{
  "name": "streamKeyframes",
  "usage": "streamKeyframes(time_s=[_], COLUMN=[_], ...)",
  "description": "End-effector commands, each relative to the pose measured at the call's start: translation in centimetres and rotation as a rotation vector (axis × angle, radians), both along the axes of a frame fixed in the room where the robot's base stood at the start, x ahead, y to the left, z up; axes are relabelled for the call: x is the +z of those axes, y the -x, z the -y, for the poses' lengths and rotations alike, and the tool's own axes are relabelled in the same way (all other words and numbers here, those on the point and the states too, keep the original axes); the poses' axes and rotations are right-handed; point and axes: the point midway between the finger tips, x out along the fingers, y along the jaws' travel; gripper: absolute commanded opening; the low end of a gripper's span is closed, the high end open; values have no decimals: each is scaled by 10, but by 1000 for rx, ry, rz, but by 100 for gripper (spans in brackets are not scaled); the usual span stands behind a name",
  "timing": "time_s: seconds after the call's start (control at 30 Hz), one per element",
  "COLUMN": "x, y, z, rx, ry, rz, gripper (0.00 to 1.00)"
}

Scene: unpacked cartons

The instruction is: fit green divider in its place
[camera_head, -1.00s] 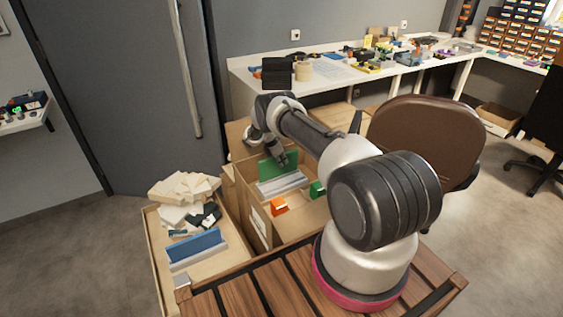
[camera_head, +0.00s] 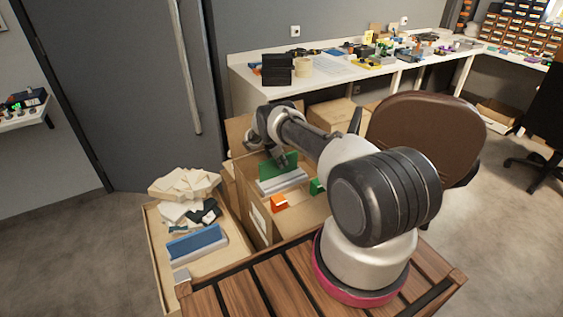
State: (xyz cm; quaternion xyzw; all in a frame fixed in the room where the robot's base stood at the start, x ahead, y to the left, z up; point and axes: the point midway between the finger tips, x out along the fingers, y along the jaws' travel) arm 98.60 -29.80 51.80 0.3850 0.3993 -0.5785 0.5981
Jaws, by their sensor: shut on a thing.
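The green divider (camera_head: 271,170) is an upright flat panel inside the open carton. My gripper (camera_head: 279,161) is above the carton, shut on the divider's upper part. The divider stands at a light grey slotted base (camera_head: 283,182) on the carton floor. Its lower edge is at the base, but I cannot tell how deep it sits in the slot. My gripper fingers hide part of the panel.
An orange block (camera_head: 279,203) and a green block (camera_head: 317,187) are in the same carton (camera_head: 258,219). Left of it, another tray (camera_head: 160,262) holds a blue divider (camera_head: 194,242) in a grey base and pale packing pieces (camera_head: 184,184). A brown chair (camera_head: 425,140) stands to the right.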

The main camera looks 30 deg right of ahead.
Motion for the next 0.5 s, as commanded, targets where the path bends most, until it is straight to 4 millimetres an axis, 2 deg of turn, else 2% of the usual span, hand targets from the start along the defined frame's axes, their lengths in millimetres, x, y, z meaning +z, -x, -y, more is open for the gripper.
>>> streamKeyframes(time_s=[0.5], x=[-15], y=[0], z=[0], rx=[-1], ry=[0], rz=[1], gripper=[0])
